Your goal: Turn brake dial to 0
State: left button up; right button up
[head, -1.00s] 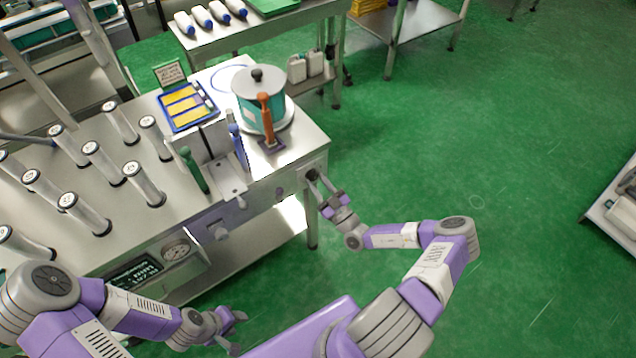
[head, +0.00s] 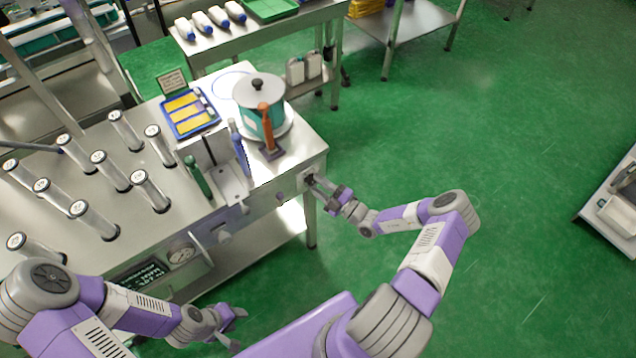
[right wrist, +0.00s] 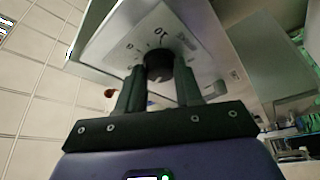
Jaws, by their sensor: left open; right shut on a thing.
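The brake dial is a dark round knob (right wrist: 158,66) on a pale plate with printed marks, on the table's front face. In the right wrist view it sits between the two dark fingers of my right gripper (right wrist: 160,88), which is shut on it. Large marks show on the plate above the knob, but I cannot tell where the dial points. In the head view my right gripper (head: 314,183) reaches the front panel near the table's right corner and mostly hides the dial. My left gripper (head: 237,330) is open and empty, low in front of the table.
The steel table (head: 100,235) carries several clear tubes (head: 150,190), a blue tray (head: 190,112), a lidded teal pot (head: 260,105) and an orange-handled tool (head: 265,128).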

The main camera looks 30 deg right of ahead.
jog(key=n+p, duration=0.1)
jog(key=n, duration=0.1)
jog(key=n+g+p, duration=0.1)
jog(key=n, duration=0.1)
jog(key=shift+d+r+g+p, duration=0.1)
jog(key=shift+r+g+p, duration=0.2)
jog(key=shift+r+p, duration=0.05)
jog(key=n+g+h+p, duration=0.1)
jog(key=n+p, duration=0.2)
jog(key=n+g+p, duration=0.1)
jog(key=n+p, duration=0.2)
jog(key=p, duration=0.1)
jog(key=r+n+g+h+p, duration=0.1)
jog(key=n+p, duration=0.2)
jog(key=p, duration=0.1)
jog(key=shift+r+h, duration=0.1)
jog(key=shift+h, duration=0.2)
jog(key=n+h+p, duration=0.1)
jog(key=n+p, duration=0.1)
jog(key=p, duration=0.2)
jog(key=a+n+h+p, duration=0.1)
jog(key=n+h+p, duration=0.1)
jog(key=p, duration=0.3)
jog(key=shift+r+n+g+p, duration=0.1)
jog(key=shift+n+g+p, duration=0.2)
jog(key=shift+n, duration=0.3)
jog(key=shift+n+h+p, duration=0.5)
jog(key=shift+n+p, duration=0.2)
jog(key=shift+p, duration=0.35)
